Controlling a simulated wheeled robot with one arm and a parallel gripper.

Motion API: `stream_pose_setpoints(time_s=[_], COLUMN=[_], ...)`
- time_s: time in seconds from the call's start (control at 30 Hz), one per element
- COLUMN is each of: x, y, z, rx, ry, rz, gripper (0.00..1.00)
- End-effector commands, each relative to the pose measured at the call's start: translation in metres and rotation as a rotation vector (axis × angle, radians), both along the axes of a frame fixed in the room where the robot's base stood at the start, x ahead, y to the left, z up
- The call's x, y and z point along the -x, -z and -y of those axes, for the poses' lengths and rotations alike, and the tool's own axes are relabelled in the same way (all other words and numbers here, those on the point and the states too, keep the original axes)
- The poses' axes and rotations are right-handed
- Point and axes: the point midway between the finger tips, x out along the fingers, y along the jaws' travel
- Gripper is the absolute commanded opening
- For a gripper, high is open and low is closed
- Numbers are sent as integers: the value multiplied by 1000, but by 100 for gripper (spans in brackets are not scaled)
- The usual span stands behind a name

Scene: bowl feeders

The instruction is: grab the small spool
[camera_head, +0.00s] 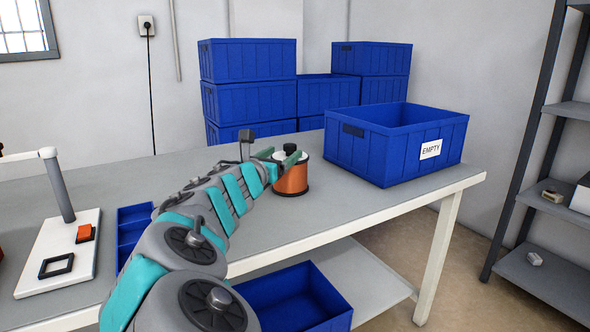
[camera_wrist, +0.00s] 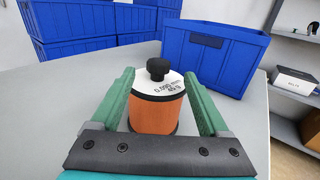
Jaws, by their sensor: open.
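The small spool (camera_head: 291,180) stands upright on the grey table, with copper-orange winding, a white top and a black knob. In the wrist view the spool (camera_wrist: 155,103) sits between the two green fingers of my gripper (camera_wrist: 162,92). The fingers are open, one on each side of it, and a gap shows between them and the spool. In the head view my gripper (camera_head: 279,158) reaches the spool from the left, and its fingers overlap the spool's upper part.
A blue bin labelled EMPTY (camera_head: 381,163) stands on the table just right of and behind the spool. Blue bins (camera_head: 248,104) are stacked behind the table. A white stand (camera_head: 70,262) and a small blue tray (camera_head: 130,228) are at left. Table around the spool's front is clear.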

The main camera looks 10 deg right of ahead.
Motion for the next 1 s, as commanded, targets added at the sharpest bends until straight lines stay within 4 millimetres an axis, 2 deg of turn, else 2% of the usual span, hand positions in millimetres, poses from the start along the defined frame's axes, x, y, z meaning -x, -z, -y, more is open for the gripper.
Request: stream_pose_setpoints(time_s=[0.4,0.73,1.0], x=[-42,-47,-47], y=[-1,-1,0], z=[27,31,31], rx=[-4,-2,-2], ry=[2,2,2], rz=[1,0,0], gripper=[78,78,48])
